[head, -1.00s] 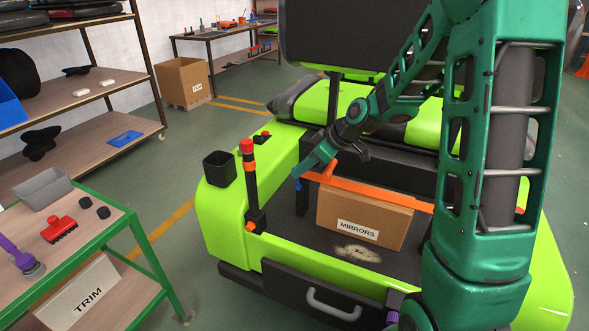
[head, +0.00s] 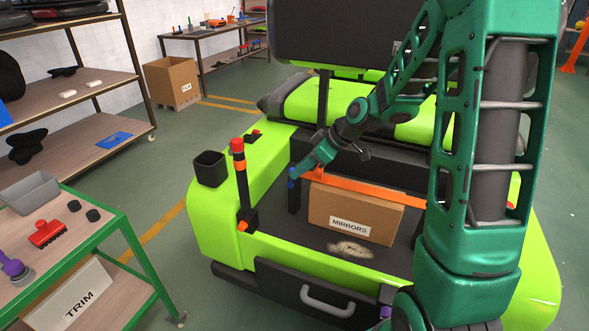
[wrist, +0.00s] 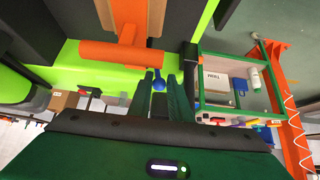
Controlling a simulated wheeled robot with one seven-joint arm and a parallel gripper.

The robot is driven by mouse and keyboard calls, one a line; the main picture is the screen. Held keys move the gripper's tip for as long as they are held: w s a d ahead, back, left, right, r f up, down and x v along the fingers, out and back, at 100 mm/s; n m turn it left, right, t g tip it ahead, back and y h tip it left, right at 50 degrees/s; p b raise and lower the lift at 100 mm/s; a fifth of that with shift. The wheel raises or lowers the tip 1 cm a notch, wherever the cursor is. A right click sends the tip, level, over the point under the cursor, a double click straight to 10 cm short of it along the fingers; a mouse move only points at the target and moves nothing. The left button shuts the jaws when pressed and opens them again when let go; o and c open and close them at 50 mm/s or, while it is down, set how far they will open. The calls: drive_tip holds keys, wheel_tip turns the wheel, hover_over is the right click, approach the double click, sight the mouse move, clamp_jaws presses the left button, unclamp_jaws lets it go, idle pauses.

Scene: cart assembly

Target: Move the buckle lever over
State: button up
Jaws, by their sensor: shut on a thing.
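The buckle lever shows as a small blue knob (head: 291,184) at the left end of the orange strap (head: 375,192), inside the green cart. In the wrist view the blue knob (wrist: 158,85) sits between my two green fingers, just below an orange cylindrical buckle part (wrist: 112,55). My gripper (head: 296,175) reaches down from the upper right and is shut on the lever. The fingers hide much of the lever, so its exact angle cannot be told.
A cardboard box marked MIRRORS (head: 352,214) stands under the strap on the cart bed. A red-topped black post (head: 240,180) and a black cup (head: 210,169) stand left of my gripper. A green trolley (head: 120,230) stands at the lower left.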

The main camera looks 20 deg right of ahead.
drive_tip(key=shift+d, duration=0.25)
drive_tip(key=shift+s+d+f, duration=0.3)
drive_tip(key=shift+s+d, duration=0.25)
drive_tip(key=shift+d, duration=0.05)
drive_tip(key=o, duration=0.9)
drive_tip(key=shift+a, duration=0.1)
